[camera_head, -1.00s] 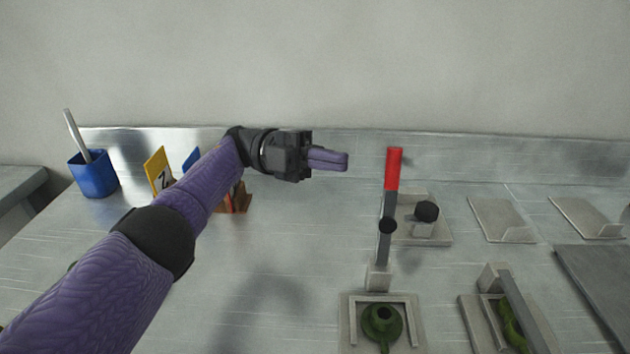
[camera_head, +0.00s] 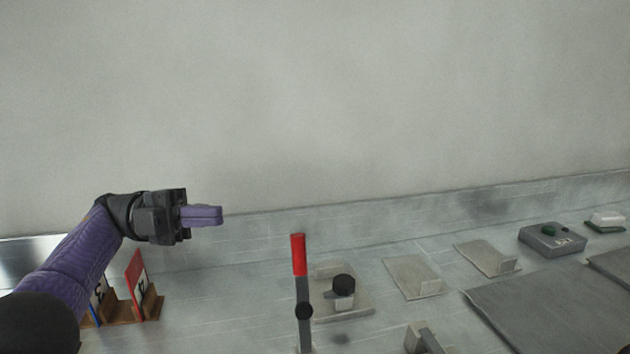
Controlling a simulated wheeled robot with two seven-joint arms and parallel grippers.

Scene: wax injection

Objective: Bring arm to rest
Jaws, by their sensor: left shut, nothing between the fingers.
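My left arm comes in from the left with a purple sleeve. My left gripper (camera_head: 203,215) is shut and empty, its purple fingers together and pointing right. It is held above the table, in front of the low metal backsplash. It is up and to the left of the lever with the red handle (camera_head: 299,256) and touches nothing that I can see. My right gripper is not in view.
A wooden holder (camera_head: 148,306) with coloured number cards stands below my left arm. A fixture with a black knob (camera_head: 343,285), grey plates (camera_head: 414,276) and a grey box (camera_head: 552,240) are to the right. A large dark plate (camera_head: 550,308) lies front right.

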